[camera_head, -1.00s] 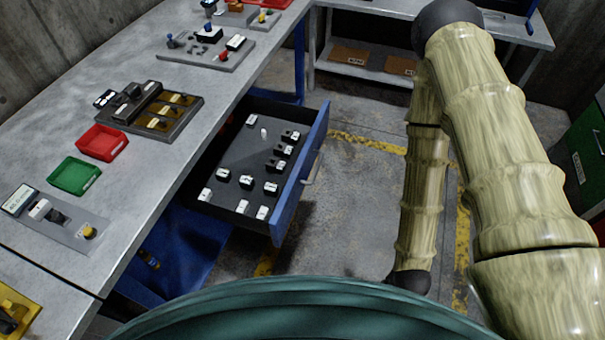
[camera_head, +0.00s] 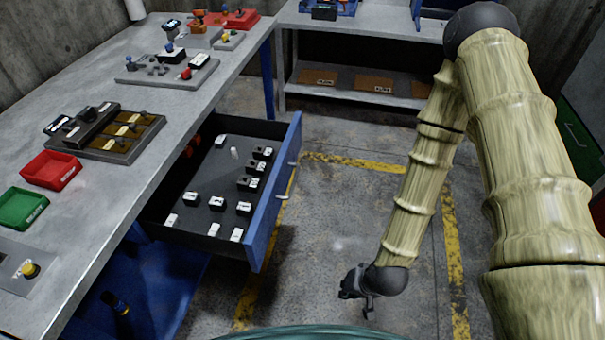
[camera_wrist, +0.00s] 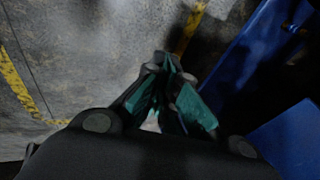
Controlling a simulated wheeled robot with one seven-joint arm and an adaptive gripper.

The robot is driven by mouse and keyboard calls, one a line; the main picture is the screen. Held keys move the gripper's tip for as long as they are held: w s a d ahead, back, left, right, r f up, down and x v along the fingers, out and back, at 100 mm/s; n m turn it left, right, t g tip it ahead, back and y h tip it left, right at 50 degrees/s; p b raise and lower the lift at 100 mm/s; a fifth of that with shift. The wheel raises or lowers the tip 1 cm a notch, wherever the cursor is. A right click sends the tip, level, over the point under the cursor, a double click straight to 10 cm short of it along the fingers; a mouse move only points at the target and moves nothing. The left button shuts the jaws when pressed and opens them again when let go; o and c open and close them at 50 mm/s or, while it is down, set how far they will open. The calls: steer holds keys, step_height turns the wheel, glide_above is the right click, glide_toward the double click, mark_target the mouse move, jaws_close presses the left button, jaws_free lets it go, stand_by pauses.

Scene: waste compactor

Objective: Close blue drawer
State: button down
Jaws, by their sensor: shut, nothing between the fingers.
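The blue drawer (camera_head: 273,200) is pulled out from under the grey workbench in the head view. Its blue front with small handles faces right, and several small black and white parts lie on its dark floor. My gripper (camera_head: 362,298) hangs low, to the right of the drawer front and apart from it, above the floor. In the wrist view my gripper (camera_wrist: 166,65) shows its teal-padded fingers brought together, with nothing held. A blue panel (camera_wrist: 243,50) runs at the right of that view; it looks like the drawer front, but I cannot tell for sure.
The workbench (camera_head: 110,180) carries a red tray (camera_head: 50,170), a green tray (camera_head: 22,208) and several devices. A second bench with a lower shelf (camera_head: 360,85) stands at the back. Concrete floor (camera_head: 330,215) with yellow lines is clear right of the drawer.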

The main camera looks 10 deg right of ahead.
steer(key=w+a+f+m+t+y+b, duration=0.2)
steer(key=w+a+t+b, duration=0.1)
steer(key=w+b, duration=0.5)
steer(key=m+t+y+b, duration=0.3)
steer(key=m+t+b, duration=0.55)
steer(key=b, duration=1.65)
glide_toward(294, 152)
steer(key=w+f+n+t, duration=0.2)
steer(key=w, duration=0.2)
steer(key=shift+w+a+m+b, duration=0.25)
steer(key=shift+a+b, duration=0.05)
steer(key=shift+a, duration=0.7)
